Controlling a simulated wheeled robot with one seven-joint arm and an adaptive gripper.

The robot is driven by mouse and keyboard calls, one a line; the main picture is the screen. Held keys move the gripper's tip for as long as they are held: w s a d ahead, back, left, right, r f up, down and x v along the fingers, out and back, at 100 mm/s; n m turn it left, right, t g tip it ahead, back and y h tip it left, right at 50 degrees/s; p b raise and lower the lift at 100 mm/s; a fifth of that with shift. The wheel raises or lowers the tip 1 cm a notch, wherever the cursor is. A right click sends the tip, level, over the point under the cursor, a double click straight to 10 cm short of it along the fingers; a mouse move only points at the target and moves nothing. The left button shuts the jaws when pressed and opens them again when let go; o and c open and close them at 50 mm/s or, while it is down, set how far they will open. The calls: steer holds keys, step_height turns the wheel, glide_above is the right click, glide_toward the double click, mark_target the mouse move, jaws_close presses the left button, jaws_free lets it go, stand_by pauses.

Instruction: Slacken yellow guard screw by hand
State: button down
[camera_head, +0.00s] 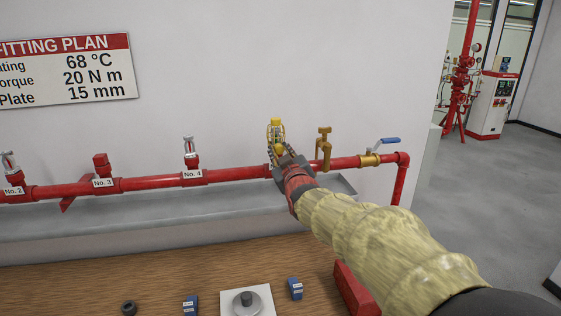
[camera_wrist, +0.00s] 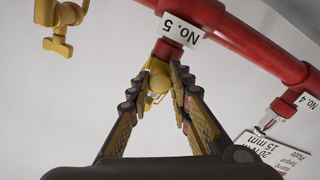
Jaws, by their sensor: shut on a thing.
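The yellow guard (camera_head: 276,123) stands upright above the red pipe, right of the No. 4 fitting, with a cage-like body below its top. In the wrist view it is at the No. 5 label, and a rounded yellow part, the guard screw (camera_wrist: 158,83), shows between my fingers. My gripper (camera_head: 282,152) reaches it from the front right; in the wrist view its two fingers (camera_wrist: 160,80) close in from both sides and are shut on the screw. The fingers hide much of the screw and the guard's lower part.
The red pipe (camera_head: 140,183) runs along the wall above a grey ledge (camera_head: 150,215). A brass tap (camera_head: 323,148) stands close to the right of my gripper, then a blue-handled valve (camera_head: 385,143). Fitting No. 4 (camera_head: 190,155) is to the left. A wooden bench (camera_head: 80,280) lies below.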

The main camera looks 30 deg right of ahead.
steer(key=shift+n+b, duration=0.8)
steer(key=shift+n, duration=0.3)
steer(key=c, duration=1.6)
jaws_free()
steer(key=v, duration=1.2)
